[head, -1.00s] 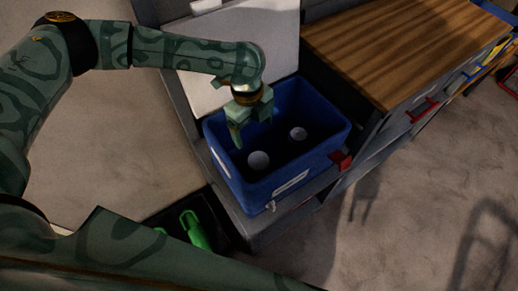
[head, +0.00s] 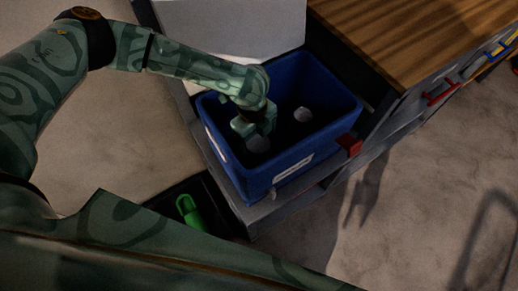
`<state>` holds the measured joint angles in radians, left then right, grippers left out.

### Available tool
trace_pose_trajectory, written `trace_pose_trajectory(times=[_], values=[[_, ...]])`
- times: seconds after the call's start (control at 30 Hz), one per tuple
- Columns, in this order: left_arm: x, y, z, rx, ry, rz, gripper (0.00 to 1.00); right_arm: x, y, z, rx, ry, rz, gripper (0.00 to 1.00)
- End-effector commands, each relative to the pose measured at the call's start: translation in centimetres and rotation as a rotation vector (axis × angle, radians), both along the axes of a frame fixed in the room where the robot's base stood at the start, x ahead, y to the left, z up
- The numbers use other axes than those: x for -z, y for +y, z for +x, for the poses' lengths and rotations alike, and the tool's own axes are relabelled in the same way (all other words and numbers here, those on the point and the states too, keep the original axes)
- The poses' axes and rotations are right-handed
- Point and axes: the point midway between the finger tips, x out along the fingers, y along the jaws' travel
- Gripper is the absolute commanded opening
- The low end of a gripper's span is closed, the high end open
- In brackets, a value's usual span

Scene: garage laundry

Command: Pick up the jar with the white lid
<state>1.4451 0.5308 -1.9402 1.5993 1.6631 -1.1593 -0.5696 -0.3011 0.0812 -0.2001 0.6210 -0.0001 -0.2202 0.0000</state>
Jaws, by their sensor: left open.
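My right gripper does not show.
The bin stands on a grey shelf unit beside a wood-topped bench (head: 410,35). A red clip or handle (head: 349,144) is at the bin's right corner. A black tray with a green object (head: 189,211) lies at lower left. The concrete floor at right is clear.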

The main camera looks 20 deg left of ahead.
Motion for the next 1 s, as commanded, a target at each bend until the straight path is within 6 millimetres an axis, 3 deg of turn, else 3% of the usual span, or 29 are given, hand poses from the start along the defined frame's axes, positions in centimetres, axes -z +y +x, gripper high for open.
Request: trace_pose_trajectory(times=[0.03,0.13,0.37,0.5,0.57,0.83,1.0], values=[[1.5,-0.2,-0.3,0.001,0.006,-0.001,0.87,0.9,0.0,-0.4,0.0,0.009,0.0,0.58],[2.9,-0.3,-0.3,-0.001,0.005,0.0,0.87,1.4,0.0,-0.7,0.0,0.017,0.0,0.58],[2.8,-0.3,-0.3,-0.002,0.001,-0.001,0.87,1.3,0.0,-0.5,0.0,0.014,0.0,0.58],[2.8,-0.3,-0.3,-0.002,0.0,0.0,0.48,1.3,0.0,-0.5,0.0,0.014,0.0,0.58],[2.8,-0.3,-0.3,-0.002,0.0,0.0,0.34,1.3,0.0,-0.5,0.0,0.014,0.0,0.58],[2.5,-0.3,-0.3,-0.002,0.0,0.0,0.34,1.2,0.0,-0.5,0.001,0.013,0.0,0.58],[-0.4,-0.3,-0.2,-0.003,-0.005,-0.001,0.34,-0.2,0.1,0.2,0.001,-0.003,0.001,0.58]])
